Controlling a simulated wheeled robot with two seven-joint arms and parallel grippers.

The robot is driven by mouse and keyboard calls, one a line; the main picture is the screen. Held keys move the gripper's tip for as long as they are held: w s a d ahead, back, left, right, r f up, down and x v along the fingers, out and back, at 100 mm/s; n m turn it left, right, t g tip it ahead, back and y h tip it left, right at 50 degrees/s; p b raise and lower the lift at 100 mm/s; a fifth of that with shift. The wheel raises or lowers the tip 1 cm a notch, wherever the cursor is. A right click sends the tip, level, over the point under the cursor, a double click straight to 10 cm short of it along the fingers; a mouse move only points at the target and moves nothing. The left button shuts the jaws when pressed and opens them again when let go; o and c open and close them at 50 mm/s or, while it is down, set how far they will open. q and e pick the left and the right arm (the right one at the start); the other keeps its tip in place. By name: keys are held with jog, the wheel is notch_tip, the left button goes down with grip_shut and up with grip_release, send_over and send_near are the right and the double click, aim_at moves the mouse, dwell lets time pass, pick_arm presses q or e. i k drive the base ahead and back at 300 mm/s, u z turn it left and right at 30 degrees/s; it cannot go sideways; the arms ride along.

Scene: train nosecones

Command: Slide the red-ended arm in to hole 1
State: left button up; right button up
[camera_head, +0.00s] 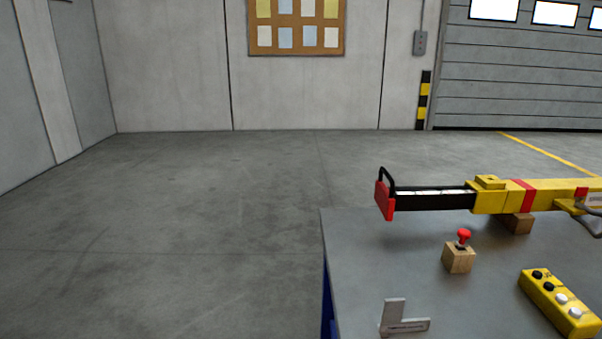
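The red-ended arm (432,198) is a dark bar sticking out to the left from a yellow sleeve (540,193). Its left end carries a red plate (384,201) with a black loop handle (387,176) on top. The sleeve lies above the grey table (375,265) at the right and has a red band. A small yellow block (489,182) sits on top near the sleeve's mouth. I cannot make out which hole is hole 1. Neither of my grippers shows in the view.
On the table stand a wooden block with a red mushroom button (458,256), a yellow button box (558,303) and a grey L-shaped bracket (401,320). A wooden block (517,223) is under the sleeve. The floor left of the table is clear.

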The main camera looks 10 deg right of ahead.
aim_at(390, 199)
jog(key=u, duration=2.4)
jog(key=i, duration=0.5)
jog(key=z, duration=2.75)
